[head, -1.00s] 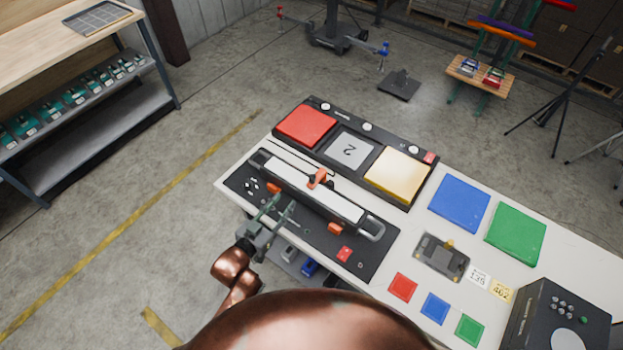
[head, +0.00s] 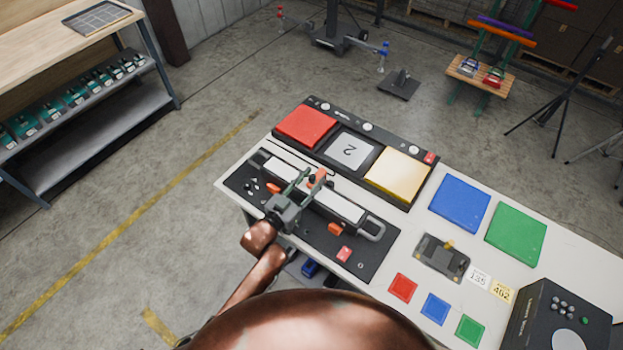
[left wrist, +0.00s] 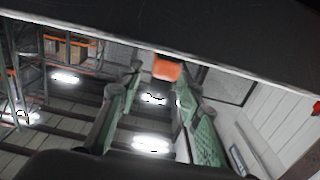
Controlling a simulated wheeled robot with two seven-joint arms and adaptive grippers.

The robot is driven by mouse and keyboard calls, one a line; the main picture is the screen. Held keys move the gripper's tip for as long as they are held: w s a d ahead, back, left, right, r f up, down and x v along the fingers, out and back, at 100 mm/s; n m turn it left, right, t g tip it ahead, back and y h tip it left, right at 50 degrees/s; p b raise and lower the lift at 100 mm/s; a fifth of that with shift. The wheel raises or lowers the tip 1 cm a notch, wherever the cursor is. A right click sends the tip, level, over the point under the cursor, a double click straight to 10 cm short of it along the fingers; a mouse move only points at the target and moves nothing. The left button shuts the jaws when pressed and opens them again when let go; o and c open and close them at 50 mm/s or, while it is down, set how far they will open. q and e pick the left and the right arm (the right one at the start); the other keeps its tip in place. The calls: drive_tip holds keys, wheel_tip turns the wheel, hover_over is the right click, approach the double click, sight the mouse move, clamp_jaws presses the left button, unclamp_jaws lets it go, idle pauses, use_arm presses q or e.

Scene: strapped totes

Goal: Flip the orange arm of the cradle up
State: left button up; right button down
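The cradle (head: 372,248) is a dark plate on the near side of the white table, with a long white-topped bar across it. An orange piece (head: 319,176) stands at the middle of the bar. Other orange pieces sit at the bar's left (head: 273,188) and near side (head: 335,229). My left gripper (head: 305,182) is over the cradle, its fingers near the middle orange piece. In the left wrist view the green fingers (left wrist: 158,100) are spread apart. An orange block (left wrist: 167,68) shows between and beyond them; I cannot tell whether they touch it. My right gripper is not in view.
Behind the cradle is a black panel with red (head: 306,126), grey (head: 350,151) and yellow (head: 398,173) pads. Blue (head: 460,203) and green (head: 516,233) squares and a dark device (head: 441,258) lie to the right. A black box (head: 556,318) stands at the near right.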

use_arm(q)
drive_tip(key=shift+c, duration=0.6)
clamp_jaws()
